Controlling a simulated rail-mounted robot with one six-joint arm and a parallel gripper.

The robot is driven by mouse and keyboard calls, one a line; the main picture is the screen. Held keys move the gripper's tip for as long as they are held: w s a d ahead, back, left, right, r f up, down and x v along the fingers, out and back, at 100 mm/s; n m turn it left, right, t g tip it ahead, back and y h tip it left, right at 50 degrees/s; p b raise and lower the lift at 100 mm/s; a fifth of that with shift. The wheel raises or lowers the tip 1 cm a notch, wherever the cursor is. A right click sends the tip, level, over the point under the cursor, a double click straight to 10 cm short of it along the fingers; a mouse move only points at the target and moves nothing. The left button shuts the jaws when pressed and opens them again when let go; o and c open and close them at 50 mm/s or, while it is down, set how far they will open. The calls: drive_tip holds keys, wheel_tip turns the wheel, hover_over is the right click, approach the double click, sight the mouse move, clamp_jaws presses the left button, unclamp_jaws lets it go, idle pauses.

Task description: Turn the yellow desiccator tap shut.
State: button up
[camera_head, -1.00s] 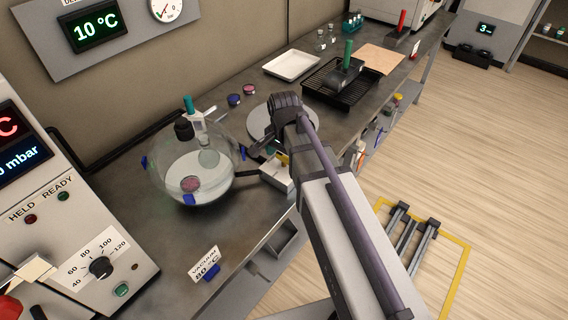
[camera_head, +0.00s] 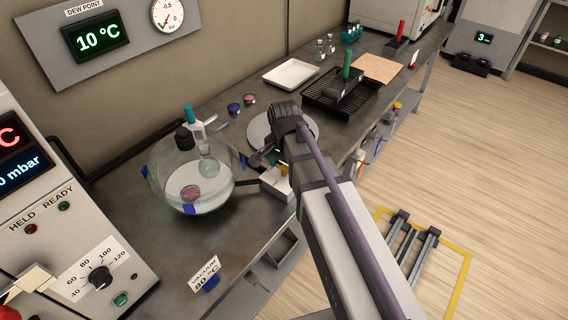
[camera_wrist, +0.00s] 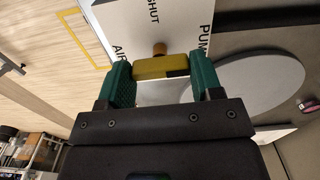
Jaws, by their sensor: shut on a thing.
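The yellow tap handle (camera_wrist: 150,69) lies between the green fingers of my gripper (camera_wrist: 163,80) in the wrist view. My gripper is shut on it, a finger at each end. The handle lies crosswise, with a dark end on the right, the PUMP side. A brown round knob shows just beyond it. The white tap panel (camera_wrist: 135,28) carries AIR at left, SHUT at the top and PUMP at right. In the head view, the white tap box (camera_head: 275,185) stands right of the glass desiccator (camera_head: 165,175); my wrist partly hides the tap there.
A grey round plate (camera_head: 258,132) lies just behind my wrist. The heater console (camera_head: 75,240) stands at left, with a VACUUM 80 °C sign (camera_head: 205,273) on the bench. A black rack (camera_head: 325,105) and a white tray (camera_head: 291,74) are farther back.

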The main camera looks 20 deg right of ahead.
drive_tip(key=n, duration=0.3)
drive_tip(key=shift+n, duration=0.4)
drive_tip(key=n, duration=0.4)
drive_tip(key=shift+n, duration=0.3)
drive_tip(key=n, duration=0.4)
drive_tip(key=shift+n, duration=0.3)
drive_tip(key=n, duration=0.4)
drive_tip(key=shift+n, duration=0.3)
drive_tip(key=o, duration=0.9)
